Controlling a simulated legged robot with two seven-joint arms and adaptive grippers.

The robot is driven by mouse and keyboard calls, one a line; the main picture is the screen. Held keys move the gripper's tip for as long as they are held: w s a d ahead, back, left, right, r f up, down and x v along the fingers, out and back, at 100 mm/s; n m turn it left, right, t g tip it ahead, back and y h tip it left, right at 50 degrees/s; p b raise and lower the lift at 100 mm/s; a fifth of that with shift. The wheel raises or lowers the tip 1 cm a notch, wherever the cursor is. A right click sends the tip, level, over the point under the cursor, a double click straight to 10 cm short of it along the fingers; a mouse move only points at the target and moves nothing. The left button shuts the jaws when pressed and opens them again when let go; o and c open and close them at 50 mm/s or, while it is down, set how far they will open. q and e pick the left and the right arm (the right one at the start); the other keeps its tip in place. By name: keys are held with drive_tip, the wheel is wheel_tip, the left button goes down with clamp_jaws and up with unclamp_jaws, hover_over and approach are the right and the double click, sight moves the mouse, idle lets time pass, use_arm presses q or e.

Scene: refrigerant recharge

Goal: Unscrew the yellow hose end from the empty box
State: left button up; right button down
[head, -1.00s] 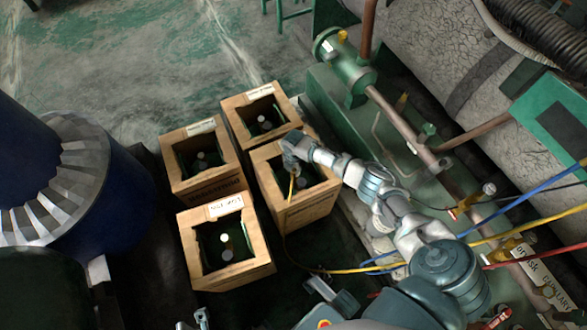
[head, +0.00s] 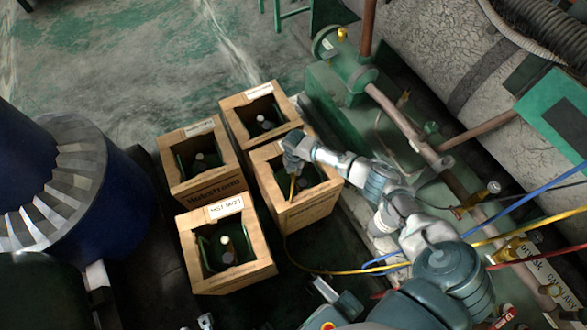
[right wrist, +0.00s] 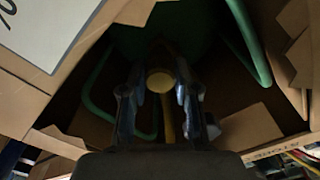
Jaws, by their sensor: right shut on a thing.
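My right gripper (head: 292,168) reaches down into the wooden box (head: 320,202) on the right of the group. In the right wrist view the gripper (right wrist: 160,92) points into the box, its two dark fingers shut on the yellow hose end (right wrist: 160,82). The round yellow top of the hose end shows between the fingers, and the yellow hose (right wrist: 168,122) runs from it. In the head view the hose (head: 292,188) leaves the box and loops over its near side; its end is hidden by the gripper. Small grey parts at the bottom edge may be my left gripper (head: 204,321).
Other open wooden boxes with bottles stand close by: back (head: 240,108), left (head: 185,150) and front (head: 200,276). A blue machine (head: 125,190) is far left. Green machinery with pipes (head: 410,125) and coloured hoses fill the right.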

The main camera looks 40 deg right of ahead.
drive_tip(key=shift+w+d, duration=0.1)
drive_tip(key=shift+f+n+b, duration=0.1)
drive_tip(key=shift+n+b, duration=0.3)
drive_tip(key=shift+n, duration=1.4)
drive_tip(key=shift+n+b, duration=0.5)
drive_tip(key=shift+n, duration=1.2)
